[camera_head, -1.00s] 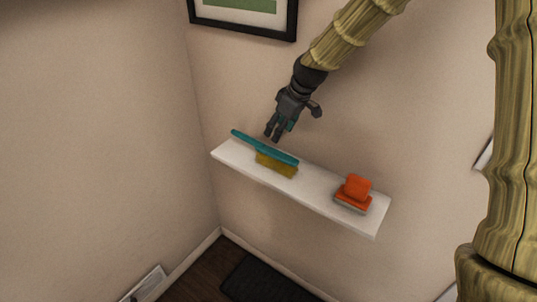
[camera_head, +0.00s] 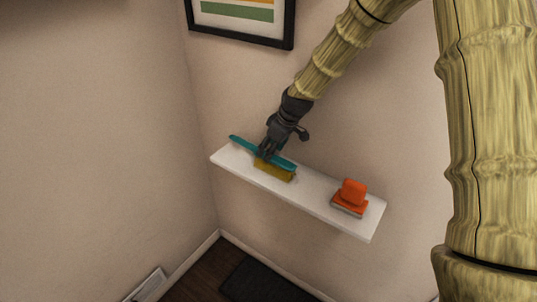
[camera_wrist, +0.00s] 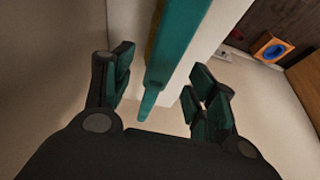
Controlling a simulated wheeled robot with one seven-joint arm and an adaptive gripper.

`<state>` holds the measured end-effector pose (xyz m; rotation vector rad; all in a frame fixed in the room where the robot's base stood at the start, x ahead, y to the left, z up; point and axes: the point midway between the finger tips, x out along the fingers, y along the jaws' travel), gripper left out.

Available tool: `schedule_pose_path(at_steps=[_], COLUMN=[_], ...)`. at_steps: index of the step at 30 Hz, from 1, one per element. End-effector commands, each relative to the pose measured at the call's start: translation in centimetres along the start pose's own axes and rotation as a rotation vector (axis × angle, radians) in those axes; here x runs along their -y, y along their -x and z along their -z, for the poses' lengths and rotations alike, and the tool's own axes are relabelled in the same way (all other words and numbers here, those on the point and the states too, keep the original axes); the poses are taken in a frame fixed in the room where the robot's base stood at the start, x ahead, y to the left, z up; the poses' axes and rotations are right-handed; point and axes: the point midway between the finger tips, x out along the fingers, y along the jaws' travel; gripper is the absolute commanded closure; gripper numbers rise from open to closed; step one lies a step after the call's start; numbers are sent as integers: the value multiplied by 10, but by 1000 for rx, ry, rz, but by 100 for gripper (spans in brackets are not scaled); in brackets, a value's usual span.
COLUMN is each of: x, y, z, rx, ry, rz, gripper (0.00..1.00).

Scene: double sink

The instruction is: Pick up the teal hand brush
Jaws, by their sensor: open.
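The teal hand brush (camera_head: 284,163) with yellow bristles lies on the left part of a white wall shelf (camera_head: 318,203), its handle pointing to the back left. My gripper (camera_head: 264,156) is at the brush, over the middle of it, and hides part of the handle. In the wrist view the teal handle (camera_wrist: 177,50) runs down between the two open fingers of my gripper (camera_wrist: 160,97), with a gap visible on each side. The bristles mostly do not show in the wrist view.
An orange-handled scrubber (camera_head: 351,197) stands on the right part of the shelf. A framed picture (camera_head: 240,20) hangs on the wall above. A dark mat (camera_head: 265,282) lies on the floor below. The shelf between brush and scrubber is clear.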

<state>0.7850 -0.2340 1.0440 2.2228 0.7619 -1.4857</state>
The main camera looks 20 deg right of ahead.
Motion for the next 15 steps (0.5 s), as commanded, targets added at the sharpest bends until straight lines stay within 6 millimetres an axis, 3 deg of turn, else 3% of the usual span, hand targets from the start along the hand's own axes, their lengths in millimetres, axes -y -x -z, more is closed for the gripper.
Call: schedule_pose_path(at_steps=[15], x=[2], y=[-35], z=[-2], rx=[0], ry=[1], rz=[0], gripper=[43])
